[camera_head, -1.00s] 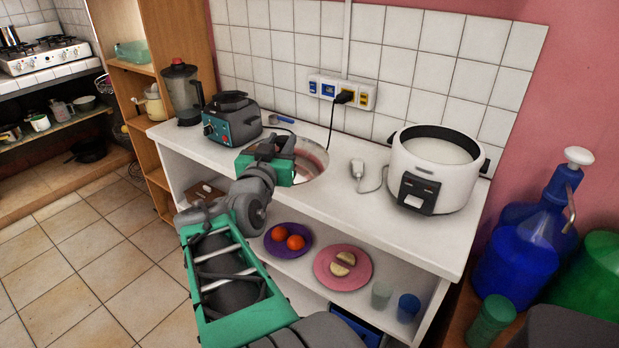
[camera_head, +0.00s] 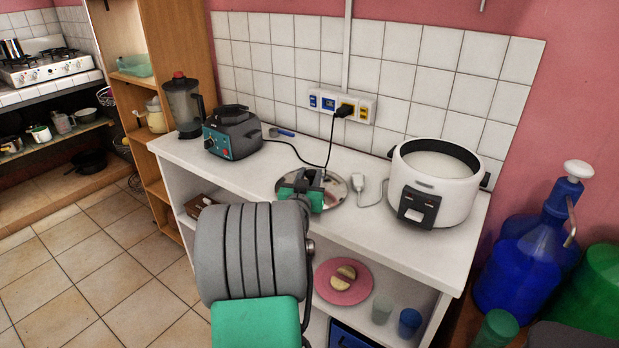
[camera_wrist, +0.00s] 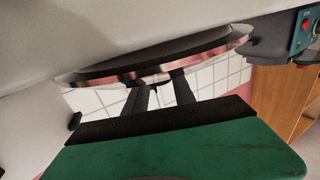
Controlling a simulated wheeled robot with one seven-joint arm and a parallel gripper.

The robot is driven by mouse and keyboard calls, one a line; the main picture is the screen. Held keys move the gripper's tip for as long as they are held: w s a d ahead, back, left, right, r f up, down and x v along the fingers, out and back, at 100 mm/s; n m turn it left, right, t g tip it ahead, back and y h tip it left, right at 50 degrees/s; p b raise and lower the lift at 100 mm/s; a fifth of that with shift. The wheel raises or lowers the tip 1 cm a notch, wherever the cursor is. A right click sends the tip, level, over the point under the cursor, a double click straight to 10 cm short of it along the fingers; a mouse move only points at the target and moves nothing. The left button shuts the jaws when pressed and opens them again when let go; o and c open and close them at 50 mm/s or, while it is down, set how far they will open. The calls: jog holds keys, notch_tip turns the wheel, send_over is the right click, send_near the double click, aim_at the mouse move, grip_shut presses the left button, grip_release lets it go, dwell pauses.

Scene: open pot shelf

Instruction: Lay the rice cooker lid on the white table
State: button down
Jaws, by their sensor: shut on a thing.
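The rice cooker lid (camera_head: 338,194) is a shiny round metal disc, lying nearly flat at the middle of the white table (camera_head: 380,240). My gripper (camera_head: 308,180) is shut on it from above, and hides part of its left side. In the wrist view the lid (camera_wrist: 200,52) shows edge-on at the tips of my gripper's dark fingers (camera_wrist: 160,84), close to the white tabletop. I cannot tell whether the lid's whole underside touches the table. The white rice cooker (camera_head: 455,203) stands open at the table's right end.
A teal-and-grey appliance (camera_head: 232,135) and a blender (camera_head: 183,105) stand at the left end. The shelf below holds a pink plate (camera_head: 340,292) and cups. The front right tabletop is clear.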

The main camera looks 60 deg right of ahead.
jog(key=shift+f, duration=0.15)
jog(key=c, duration=1)
grip_release()
jog(key=shift+c, duration=0.2)
